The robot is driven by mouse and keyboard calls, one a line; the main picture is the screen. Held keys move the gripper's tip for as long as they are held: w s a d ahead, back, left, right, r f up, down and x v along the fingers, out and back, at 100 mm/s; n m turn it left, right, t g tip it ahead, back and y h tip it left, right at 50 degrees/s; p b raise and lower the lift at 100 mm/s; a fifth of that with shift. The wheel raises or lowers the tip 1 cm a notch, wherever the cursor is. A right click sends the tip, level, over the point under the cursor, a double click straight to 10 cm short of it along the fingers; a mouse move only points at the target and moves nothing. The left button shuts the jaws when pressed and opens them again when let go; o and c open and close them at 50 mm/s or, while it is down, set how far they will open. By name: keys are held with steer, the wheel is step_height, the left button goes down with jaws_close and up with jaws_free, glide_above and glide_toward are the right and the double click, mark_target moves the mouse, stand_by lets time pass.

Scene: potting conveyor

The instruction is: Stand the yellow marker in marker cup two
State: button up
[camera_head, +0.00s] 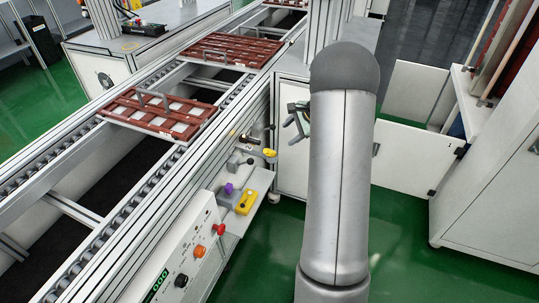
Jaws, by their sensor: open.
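My gripper (294,121) shows only in part, at the left edge of my arm, in front of a white cabinet. Its two fingers look apart, with nothing seen between them; the rest is hidden behind my arm. I cannot make out the yellow marker or marker cup two for certain. A small yellow piece (270,152) sits at the conveyor's side, below and left of my gripper, too small to identify.
The conveyor (150,147) runs diagonally at left, carrying red-brown slatted trays (165,112). A side shelf holds a yellow block (247,202) and a purple piece (229,188). A control panel (187,262) is below. White cabinets (490,180) stand right; green floor is open between.

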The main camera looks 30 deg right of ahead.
glide_toward(269, 150)
steer(key=x, duration=0.5)
steer(key=shift+w+f, duration=0.15)
steer(key=shift+x, duration=2.9)
steer(key=shift+a, duration=0.15)
steer(key=c, duration=1.1)
jaws_close()
